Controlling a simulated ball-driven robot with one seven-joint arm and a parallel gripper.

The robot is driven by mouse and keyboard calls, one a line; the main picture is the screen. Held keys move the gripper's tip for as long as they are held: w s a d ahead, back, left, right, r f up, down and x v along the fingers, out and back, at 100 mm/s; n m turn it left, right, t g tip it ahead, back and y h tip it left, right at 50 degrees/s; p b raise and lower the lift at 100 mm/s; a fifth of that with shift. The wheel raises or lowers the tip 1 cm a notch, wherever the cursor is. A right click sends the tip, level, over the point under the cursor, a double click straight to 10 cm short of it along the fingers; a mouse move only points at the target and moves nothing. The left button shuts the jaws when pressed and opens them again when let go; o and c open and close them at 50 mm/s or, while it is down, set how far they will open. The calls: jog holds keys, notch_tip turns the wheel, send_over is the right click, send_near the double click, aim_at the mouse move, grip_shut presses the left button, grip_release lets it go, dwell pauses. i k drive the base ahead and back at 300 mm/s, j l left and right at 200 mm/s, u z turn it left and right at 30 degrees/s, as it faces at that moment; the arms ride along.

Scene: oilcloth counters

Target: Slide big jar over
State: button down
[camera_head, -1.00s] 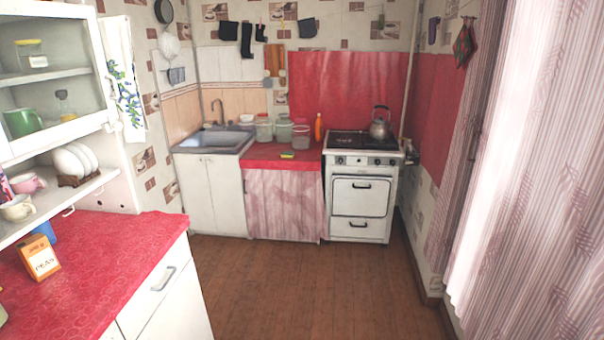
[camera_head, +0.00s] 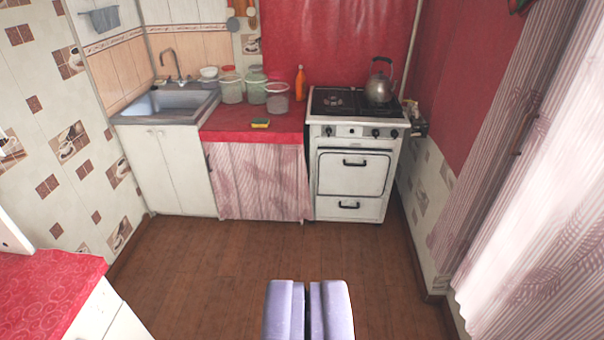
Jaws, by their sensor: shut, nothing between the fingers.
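Three clear jars stand upright close together on the red counter: a left jar (camera_head: 231,90) with a reddish lid, a middle jar (camera_head: 256,88) with a greenish lid, and a right jar (camera_head: 277,99) nearer the front. They look similar in size, so I cannot tell which is the big jar. The right jar partly overlaps the middle one in view. My gripper (camera_head: 307,286) has two lavender fingers, shut and empty. It shows at the bottom centre, over the brown floor, well short of the counter and apart from the jars.
A yellow-green sponge (camera_head: 260,123) lies on the red counter (camera_head: 225,130) before the jars. An orange bottle (camera_head: 300,84) and white bowl (camera_head: 209,73) flank them. The sink (camera_head: 166,104) is left, the stove (camera_head: 352,172) with a kettle (camera_head: 380,84) right. The floor (camera_head: 220,270) is clear.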

aim_at(277, 91)
jog(key=i, duration=2.6)
jog(key=i+j+z, duration=0.1)
jog(key=i, duration=1.2)
jog(key=i+j, duration=0.15)
jog(key=i, duration=1.15)
